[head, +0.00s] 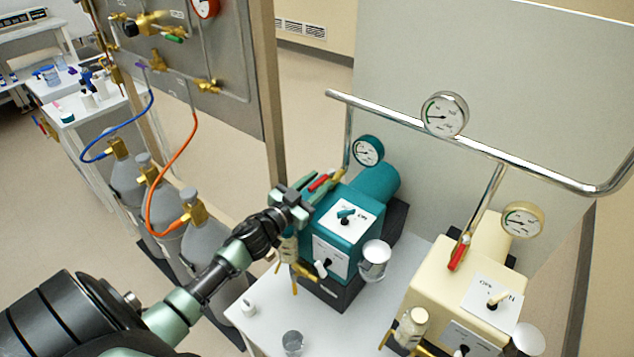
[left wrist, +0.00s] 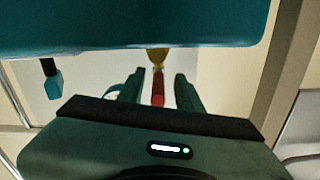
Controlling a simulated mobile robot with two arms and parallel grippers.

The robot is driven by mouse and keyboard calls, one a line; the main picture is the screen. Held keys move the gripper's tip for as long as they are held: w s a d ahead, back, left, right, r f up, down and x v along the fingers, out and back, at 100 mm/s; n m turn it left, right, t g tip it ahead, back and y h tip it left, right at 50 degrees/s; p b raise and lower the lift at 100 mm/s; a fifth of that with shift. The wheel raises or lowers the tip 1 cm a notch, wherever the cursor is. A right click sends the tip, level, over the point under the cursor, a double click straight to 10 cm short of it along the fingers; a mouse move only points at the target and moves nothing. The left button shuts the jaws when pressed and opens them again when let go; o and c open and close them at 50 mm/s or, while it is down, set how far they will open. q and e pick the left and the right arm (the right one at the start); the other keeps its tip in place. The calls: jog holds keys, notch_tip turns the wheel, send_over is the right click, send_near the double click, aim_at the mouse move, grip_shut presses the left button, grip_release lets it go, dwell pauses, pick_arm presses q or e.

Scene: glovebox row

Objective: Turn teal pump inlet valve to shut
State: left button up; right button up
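The teal pump (head: 340,236) stands on the white bench with a gauge (head: 368,151) above it. Its valve at the back left has a red handle (head: 320,182) and a brass body, beside the pipe. My left gripper (head: 306,191) is at this handle, beside the pump's upper left edge. In the left wrist view the red handle (left wrist: 158,90) lies between the two fingers of the left gripper (left wrist: 159,88), with gaps on both sides. The brass valve body (left wrist: 157,58) shows beyond it. The teal pump body (left wrist: 130,22) fills the top of that view. My right gripper is not in view.
A cream pump (head: 438,280) with its own red valve handle (head: 459,253) stands to the right. A chrome pipe (head: 400,118) runs above both pumps. Grey cylinders (head: 170,200) with hoses stand at left. Small cups (head: 292,342) sit on the bench's front.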

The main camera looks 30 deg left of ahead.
pick_arm(q)
jog(key=shift+s+d+r, duration=0.1)
jog(key=shift+s+d, duration=0.05)
grip_shut()
dwell(1.4)
